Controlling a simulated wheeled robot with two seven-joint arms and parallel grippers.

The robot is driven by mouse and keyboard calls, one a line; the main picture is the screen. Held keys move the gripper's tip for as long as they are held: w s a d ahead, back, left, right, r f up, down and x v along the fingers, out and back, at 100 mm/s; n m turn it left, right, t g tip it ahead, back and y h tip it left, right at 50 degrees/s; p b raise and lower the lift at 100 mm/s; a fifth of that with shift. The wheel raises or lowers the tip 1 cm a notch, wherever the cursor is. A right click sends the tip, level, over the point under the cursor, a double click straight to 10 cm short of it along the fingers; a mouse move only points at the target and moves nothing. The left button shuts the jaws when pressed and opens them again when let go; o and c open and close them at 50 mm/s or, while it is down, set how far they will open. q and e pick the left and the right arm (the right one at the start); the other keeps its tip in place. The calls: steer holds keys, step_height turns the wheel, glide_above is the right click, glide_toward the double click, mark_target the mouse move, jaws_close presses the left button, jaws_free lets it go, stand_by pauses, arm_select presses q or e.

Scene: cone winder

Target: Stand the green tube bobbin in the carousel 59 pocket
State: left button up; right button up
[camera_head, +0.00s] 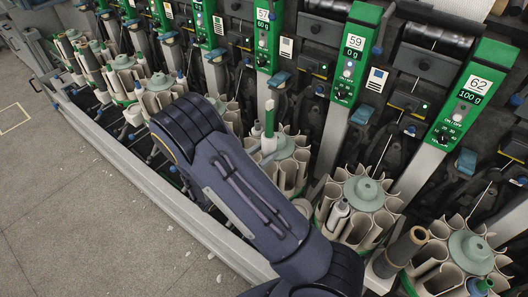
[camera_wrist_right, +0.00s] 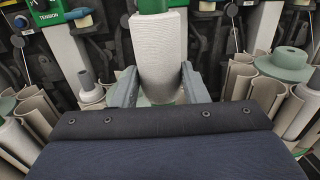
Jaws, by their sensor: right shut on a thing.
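The green tube bobbin (camera_wrist_right: 158,50) is wound with white yarn, and its green tube end shows at the top of the right wrist view. My right gripper (camera_wrist_right: 158,88) is shut on its lower part, one finger on each side. In the head view the bobbin (camera_head: 269,125) stands roughly upright above or at a carousel (camera_head: 288,146) between the 57 and 59 panels. My right arm hides most of the gripper there. The 59 panel (camera_head: 354,42) is in the upper middle. I cannot tell whether the bobbin touches a pocket. My left gripper is not in view.
Another carousel (camera_head: 363,193) with beige pockets stands right of the 59 post, with a bobbin in it. The floor at left is clear.

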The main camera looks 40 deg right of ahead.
steer(key=shift+f+b, duration=1)
steer(key=shift+f, duration=0.6)
step_height(320, 180, down, 2)
steer(key=shift+b, duration=0.9)
steer(key=o, duration=1.1)
